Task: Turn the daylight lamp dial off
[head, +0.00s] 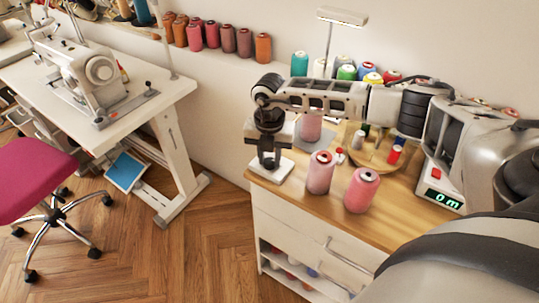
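The daylight lamp (343,17) stands at the back of the wooden-topped cabinet, with a flat white head on a thin pole. My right arm hides the lower pole. My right gripper (268,162) points down at the cabinet's left end, just over or touching a small white plate (273,174). I cannot tell whether this plate belongs to the lamp. No dial can be made out; the gripper covers part of that spot. The gripper's dark fingers are too small to tell whether they are open or shut. My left gripper is not in view.
Pink thread spools (320,172) stand close right of the gripper on the wooden top (400,222). A round wooden tray (376,160) holds small spools. A box with a green digital display (442,199) stands at right. A sewing machine table (150,105) and pink chair (32,185) are left.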

